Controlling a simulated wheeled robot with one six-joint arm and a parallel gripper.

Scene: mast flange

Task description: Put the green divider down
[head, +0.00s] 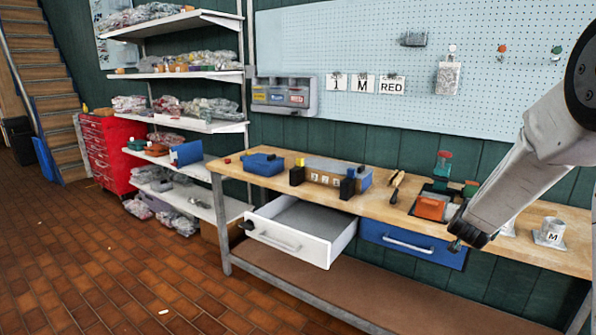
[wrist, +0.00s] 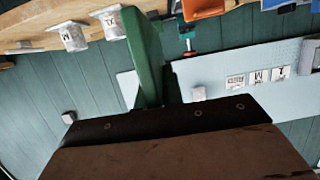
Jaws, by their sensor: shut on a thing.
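My gripper (head: 466,236) is in front of the bench's edge, by the right end of the blue drawer. It is shut on the green divider (wrist: 146,50), a flat green piece that sticks out from the jaws in the wrist view. In the head view only a small dark green bit (head: 455,246) shows at the gripper's tip; my arm and gripper hide the rest. The divider appears held in the air, apart from the bench top.
The wooden bench (head: 400,209) holds a blue box (head: 262,163), an orange box (head: 430,207) and a grey flanged piece marked M (head: 550,233). The white drawer (head: 300,228) is pulled out with bare floor showing; the blue drawer (head: 410,243) is shut. A pegboard (head: 400,110) stands behind.

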